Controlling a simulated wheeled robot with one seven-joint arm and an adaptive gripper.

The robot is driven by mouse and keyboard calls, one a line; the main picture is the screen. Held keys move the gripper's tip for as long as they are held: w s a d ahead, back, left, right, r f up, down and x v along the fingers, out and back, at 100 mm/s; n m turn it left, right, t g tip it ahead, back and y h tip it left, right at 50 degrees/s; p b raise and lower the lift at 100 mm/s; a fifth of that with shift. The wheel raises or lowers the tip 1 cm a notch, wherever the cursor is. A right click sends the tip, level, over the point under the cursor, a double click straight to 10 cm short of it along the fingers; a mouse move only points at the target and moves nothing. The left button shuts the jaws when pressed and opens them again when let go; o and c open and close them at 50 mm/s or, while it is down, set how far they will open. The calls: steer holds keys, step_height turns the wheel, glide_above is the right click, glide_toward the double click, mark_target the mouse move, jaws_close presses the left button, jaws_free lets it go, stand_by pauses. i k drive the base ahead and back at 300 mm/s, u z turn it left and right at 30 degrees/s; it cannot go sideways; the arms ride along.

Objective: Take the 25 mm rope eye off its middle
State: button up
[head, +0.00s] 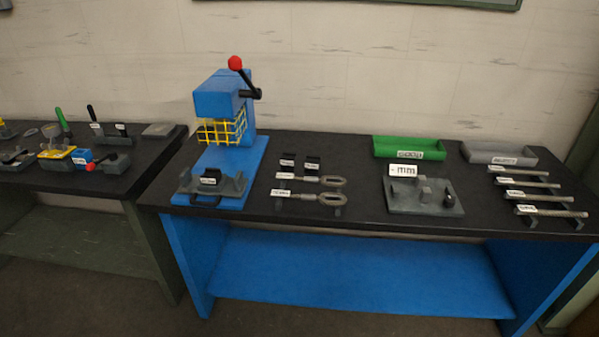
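Two grey rope eyes, each a rod with an oval loop at its right end, lie one behind the other in the middle of the black table top. The rear rope eye (332,181) and the front rope eye (332,199) each have a white label at the left end. The labels are too small to read, so I cannot tell which is the 25 mm one. The front one appears raised on small dark supports. My gripper is not in view.
A blue press (222,98) with a yellow guard and red-knobbed lever stands left of the eyes. A grey fixture plate (400,206) with posts lies to their right. Green (409,148) and grey (499,154) trays stand behind. Several labelled rods (550,212) lie far right.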

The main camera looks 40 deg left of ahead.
mark_target(282, 176)
steer(key=u, duration=1.85)
steer(key=i, duration=0.45)
steer(key=z, duration=0.05)
